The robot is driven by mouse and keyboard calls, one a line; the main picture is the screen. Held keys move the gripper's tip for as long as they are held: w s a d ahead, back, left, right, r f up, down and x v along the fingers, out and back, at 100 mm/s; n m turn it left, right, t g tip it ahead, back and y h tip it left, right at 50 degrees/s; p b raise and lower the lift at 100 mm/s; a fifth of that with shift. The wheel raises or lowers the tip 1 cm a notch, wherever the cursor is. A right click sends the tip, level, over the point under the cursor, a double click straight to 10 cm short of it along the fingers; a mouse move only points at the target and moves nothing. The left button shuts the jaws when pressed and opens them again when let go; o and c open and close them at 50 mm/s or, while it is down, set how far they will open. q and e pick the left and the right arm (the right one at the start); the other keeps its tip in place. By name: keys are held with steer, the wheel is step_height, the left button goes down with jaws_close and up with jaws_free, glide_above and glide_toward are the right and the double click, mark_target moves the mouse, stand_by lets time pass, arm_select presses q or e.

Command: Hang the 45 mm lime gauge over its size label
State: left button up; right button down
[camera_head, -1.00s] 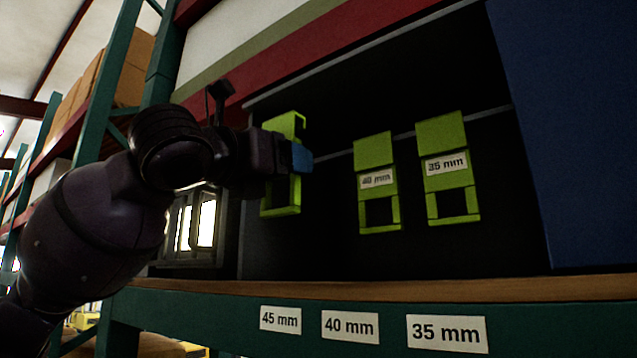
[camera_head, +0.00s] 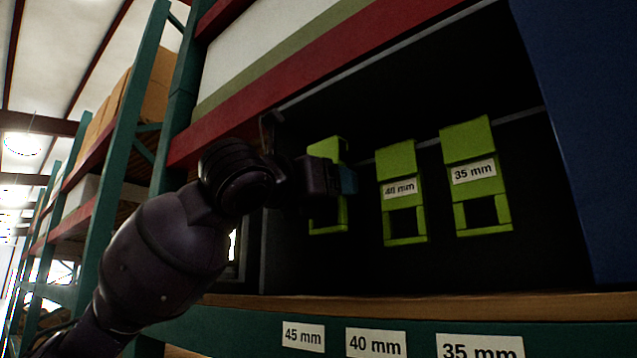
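The lime gauge (camera_head: 328,223) on the left is at the left part of the dark bay, above the 45 mm label (camera_head: 303,337). My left gripper (camera_head: 347,180) covers its middle and any size label there; its blue fingertip shows at the gauge's right side. The gripper appears shut on the gauge. The gauge's hooked top shows above the gripper; whether it touches the rail (camera_head: 522,114) cannot be told. Two lime gauges, 40 mm (camera_head: 400,172) and 35 mm (camera_head: 467,147), hang to the right. My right gripper is out of view.
The wooden shelf edge (camera_head: 430,303) runs below the gauges, with the 40 mm (camera_head: 376,343) and 35 mm (camera_head: 480,346) labels on the green beam under it. A blue panel (camera_head: 585,130) closes the right side. A red beam (camera_head: 360,60) crosses above.

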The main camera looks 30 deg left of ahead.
arm_select(q)
steer(key=w, duration=0.4)
steer(key=shift+w+d+f, duration=0.35)
steer(key=shift+f, duration=0.05)
steer(key=shift+s+f, duration=0.1)
steer(key=shift+f, duration=0.3)
steer(key=o, duration=1)
steer(key=shift+c, duration=0.2)
